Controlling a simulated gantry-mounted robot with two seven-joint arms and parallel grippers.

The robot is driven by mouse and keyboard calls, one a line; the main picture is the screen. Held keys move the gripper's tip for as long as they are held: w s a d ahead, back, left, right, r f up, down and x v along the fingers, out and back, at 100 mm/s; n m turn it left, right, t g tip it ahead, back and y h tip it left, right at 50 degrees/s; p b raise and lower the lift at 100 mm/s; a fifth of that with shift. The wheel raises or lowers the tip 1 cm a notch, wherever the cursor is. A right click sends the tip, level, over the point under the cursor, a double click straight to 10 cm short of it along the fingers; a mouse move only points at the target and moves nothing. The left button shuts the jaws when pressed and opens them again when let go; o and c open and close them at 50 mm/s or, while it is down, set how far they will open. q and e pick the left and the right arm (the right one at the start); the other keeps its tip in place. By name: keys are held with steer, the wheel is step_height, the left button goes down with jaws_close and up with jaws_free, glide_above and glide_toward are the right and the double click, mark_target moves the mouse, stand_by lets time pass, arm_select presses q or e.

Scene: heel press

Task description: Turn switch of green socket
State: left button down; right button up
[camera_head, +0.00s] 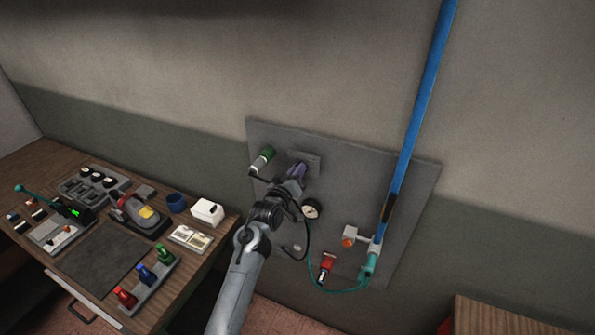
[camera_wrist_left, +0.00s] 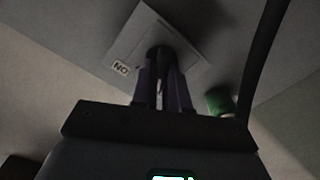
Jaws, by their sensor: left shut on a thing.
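The green socket (camera_head: 264,158), a green and white cylinder, sits at the upper left of the grey wall panel. Its green part also shows at the right in the left wrist view (camera_wrist_left: 219,101). To its right is a grey switch plate (camera_head: 309,160); in the left wrist view the plate (camera_wrist_left: 138,42) bears a small label that looks like "ON" upside down. My left gripper (camera_head: 299,170) is at the plate, its purple fingers (camera_wrist_left: 162,82) shut on the dark switch knob (camera_wrist_left: 158,53). The fingers mostly hide the knob. My right gripper is not in view.
A wooden table (camera_head: 190,262) with tools stands at the left. A dark cable (camera_wrist_left: 264,65) crosses the wrist view.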

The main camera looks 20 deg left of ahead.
arm_select(q)
steer(key=shift+n, duration=0.6)
steer(key=c, duration=1.1)
jaws_free()
steer(key=shift+c, duration=0.2)
steer(key=shift+s, duration=0.1)
steer(key=s+b, duration=0.1)
steer(key=s, duration=0.9)
steer(key=shift+s+a+b, duration=0.3)
steer(key=shift+a+b, duration=0.05)
steer(key=shift+a, duration=0.05)
